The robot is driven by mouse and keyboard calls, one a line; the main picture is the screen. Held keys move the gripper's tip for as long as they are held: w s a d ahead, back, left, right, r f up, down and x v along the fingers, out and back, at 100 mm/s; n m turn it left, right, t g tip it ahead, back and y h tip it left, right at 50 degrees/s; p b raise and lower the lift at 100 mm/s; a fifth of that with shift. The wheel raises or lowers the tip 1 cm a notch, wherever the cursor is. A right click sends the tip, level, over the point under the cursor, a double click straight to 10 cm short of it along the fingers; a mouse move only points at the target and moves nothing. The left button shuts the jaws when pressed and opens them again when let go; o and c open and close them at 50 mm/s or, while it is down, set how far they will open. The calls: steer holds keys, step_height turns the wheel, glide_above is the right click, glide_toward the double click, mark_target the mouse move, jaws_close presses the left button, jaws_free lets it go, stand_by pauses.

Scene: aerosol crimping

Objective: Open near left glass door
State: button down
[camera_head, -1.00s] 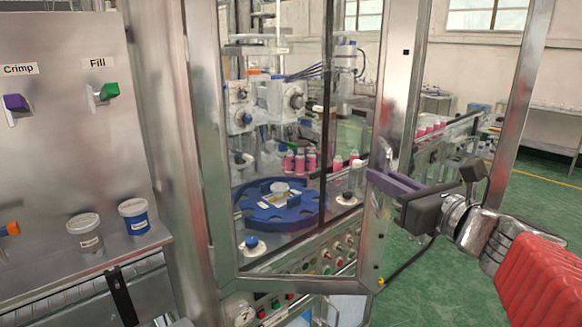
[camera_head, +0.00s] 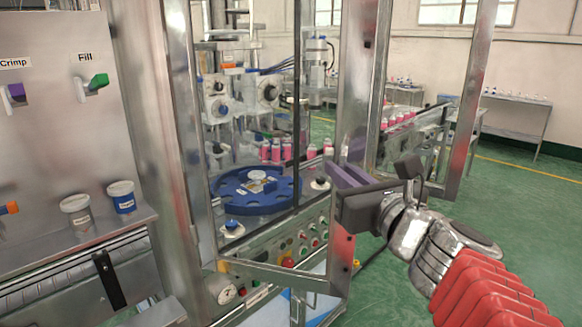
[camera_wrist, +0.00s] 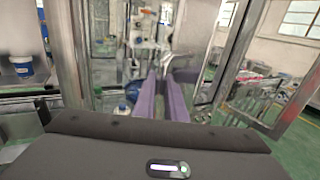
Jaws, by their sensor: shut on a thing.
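The near left glass door (camera_head: 357,110) is a tall metal-framed clear panel in front of the filling machine. It stands ajar, angled out from the machine, with its bottom rail in front of the button panel. My gripper (camera_head: 338,172) has purple fingers and is shut on the door's handle side, at the free upright. In the wrist view the two fingers (camera_wrist: 160,78) point forward to the door, close together.
A steel cabinet (camera_head: 60,140) with Crimp and Fill switches and two tubs is at left. Green floor (camera_head: 530,220) is free at right.

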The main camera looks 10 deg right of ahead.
steer(key=shift+s+a+r, duration=0.25)
steer(key=shift+s+r, duration=0.05)
steer(key=c, duration=1.8)
jaws_free()
steer(key=shift+f, duration=0.25)
